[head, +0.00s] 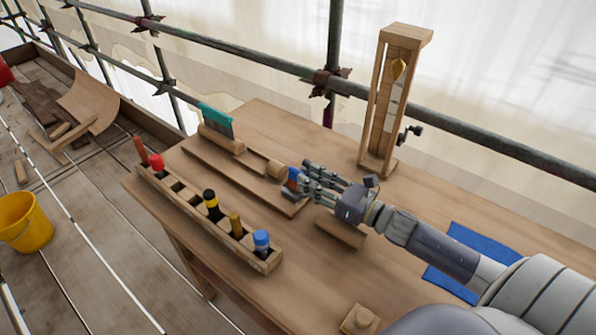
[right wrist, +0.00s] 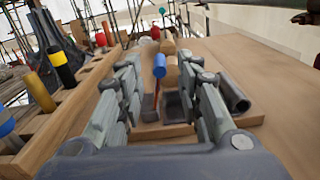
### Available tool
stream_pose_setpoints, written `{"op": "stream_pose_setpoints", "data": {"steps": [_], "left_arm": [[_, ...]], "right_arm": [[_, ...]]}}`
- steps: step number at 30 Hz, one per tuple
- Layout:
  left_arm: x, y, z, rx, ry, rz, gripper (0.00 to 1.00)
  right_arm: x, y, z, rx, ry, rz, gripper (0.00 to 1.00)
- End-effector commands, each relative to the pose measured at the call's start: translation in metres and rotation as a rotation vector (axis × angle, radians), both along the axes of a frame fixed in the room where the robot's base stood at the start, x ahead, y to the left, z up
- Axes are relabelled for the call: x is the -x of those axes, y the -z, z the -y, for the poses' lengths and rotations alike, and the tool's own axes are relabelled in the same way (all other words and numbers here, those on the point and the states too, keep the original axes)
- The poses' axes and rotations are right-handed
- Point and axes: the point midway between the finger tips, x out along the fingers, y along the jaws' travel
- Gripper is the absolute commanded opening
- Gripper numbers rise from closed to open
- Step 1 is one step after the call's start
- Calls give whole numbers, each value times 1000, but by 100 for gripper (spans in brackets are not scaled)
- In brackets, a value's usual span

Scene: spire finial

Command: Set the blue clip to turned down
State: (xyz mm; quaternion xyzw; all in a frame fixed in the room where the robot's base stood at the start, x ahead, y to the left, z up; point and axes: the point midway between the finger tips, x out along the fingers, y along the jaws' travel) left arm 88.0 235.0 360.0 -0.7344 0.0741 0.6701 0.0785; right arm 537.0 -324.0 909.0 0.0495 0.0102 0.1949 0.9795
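The blue clip (head: 293,175) is at the near right end of a long wooden board (head: 222,168) on the table. In the right wrist view the blue clip (right wrist: 160,66) stands up on a thin reddish stem, centred ahead of my fingers. My right gripper (head: 304,184) comes in from the right, low over the board's end, and partly hides the clip. It also shows in the right wrist view (right wrist: 165,90), with its fingers spread on either side of the clip and a gap visible to each. My left gripper is not in view.
A wooden rack (head: 187,202) with several coloured-handled tools stands along the near left table edge. A teal comb-like piece (head: 215,119) is at the board's far end. A tall wooden frame (head: 382,100) stands behind my gripper. A blue cloth (head: 447,282) lies right. Railings run behind.

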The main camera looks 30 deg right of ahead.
Motion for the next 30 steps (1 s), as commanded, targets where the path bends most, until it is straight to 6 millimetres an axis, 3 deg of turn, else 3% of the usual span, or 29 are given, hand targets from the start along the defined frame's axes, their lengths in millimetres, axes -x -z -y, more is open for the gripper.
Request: {"op": "stream_pose_setpoints", "data": {"steps": [10,23,28,30], "left_arm": [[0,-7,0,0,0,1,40],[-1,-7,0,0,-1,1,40],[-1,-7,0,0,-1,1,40],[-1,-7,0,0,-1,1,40]], "right_arm": [[-39,-1,-16,-1,1,2,33],[-45,1,-19,0,0,0,33],[-45,1,-19,0,0,0,0],[-45,1,-19,0,0,0,0]]}}
